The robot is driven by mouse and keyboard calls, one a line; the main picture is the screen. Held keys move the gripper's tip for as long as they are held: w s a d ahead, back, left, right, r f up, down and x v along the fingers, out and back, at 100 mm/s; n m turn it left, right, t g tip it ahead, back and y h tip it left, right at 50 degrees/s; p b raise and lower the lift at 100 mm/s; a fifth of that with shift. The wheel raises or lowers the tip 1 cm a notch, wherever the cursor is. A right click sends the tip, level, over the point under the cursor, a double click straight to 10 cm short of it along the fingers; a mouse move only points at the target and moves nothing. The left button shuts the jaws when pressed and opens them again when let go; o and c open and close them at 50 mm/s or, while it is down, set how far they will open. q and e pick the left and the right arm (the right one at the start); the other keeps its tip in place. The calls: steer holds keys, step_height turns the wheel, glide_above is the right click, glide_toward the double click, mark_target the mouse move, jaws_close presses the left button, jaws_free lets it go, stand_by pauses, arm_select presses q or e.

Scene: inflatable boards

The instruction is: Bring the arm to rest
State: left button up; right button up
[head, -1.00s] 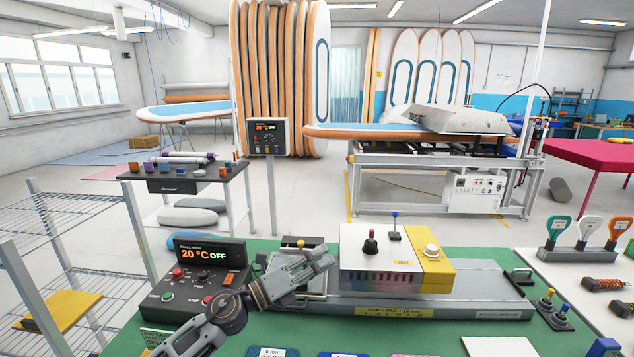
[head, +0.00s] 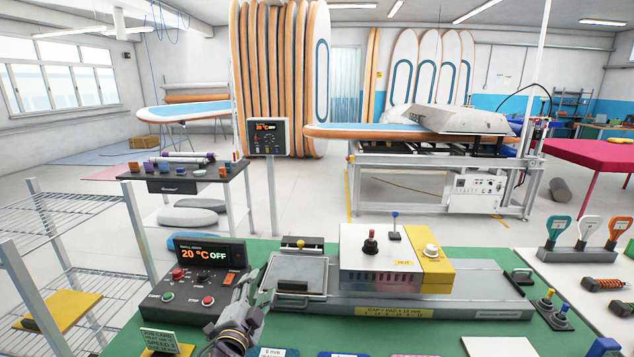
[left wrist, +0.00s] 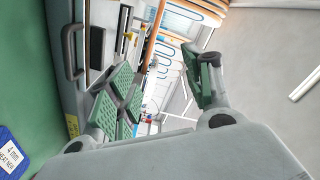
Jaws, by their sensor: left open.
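My left gripper (head: 256,292) is low in the head view, at the front of the green bench (head: 130,341), between the control box and the sliding press. It is seen nearly end-on, and the control box is behind and left of it. In the left wrist view my gripper (left wrist: 165,84) has its green-padded fingers spread apart with nothing between them. My right gripper is in neither view.
A control box (head: 196,287) reading 20 °C OFF stands left. A press with a white and yellow block (head: 384,262) on a grey rail stands right. Several labelled cards lie along the front edge. A wire shelf (head: 70,214) stands at the far left.

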arm_select(q)
steer(key=s+a+f+n+g+y, duration=0.1)
steer(key=s+a+f+n+g, duration=0.1)
steer(key=s+f, duration=0.1)
steer(key=s+a+f+n+g+y, duration=0.1)
steer(key=s+a+f+n+g, duration=0.1)
steer(key=f, duration=0.3)
steer(key=s+a+f+n+g, duration=0.2)
steer(key=s+f, duration=0.2)
steer(key=s, duration=0.1)
steer(key=shift+f+n+g+y, duration=0.3)
steer(key=shift+g+y, duration=0.1)
steer(key=s+a+f+n+g+h, duration=0.1)
steer(key=s+f+n+g, duration=0.5)
steer(key=s, duration=1.1)
step_height(320, 180, down, 35)
steer(key=s+a+m+g, duration=0.1)
steer(key=s+m+g, duration=0.1)
steer(key=s+a+f, duration=0.3)
steer(key=s+f, duration=0.7)
steer(key=s, duration=0.1)
steer(key=s+a+f+g, duration=0.1)
steer(key=s+a+f, duration=0.2)
steer(key=s+f, duration=0.7)
steer(key=shift+s+m+g, duration=0.3)
steer(key=shift+s+m, duration=0.1)
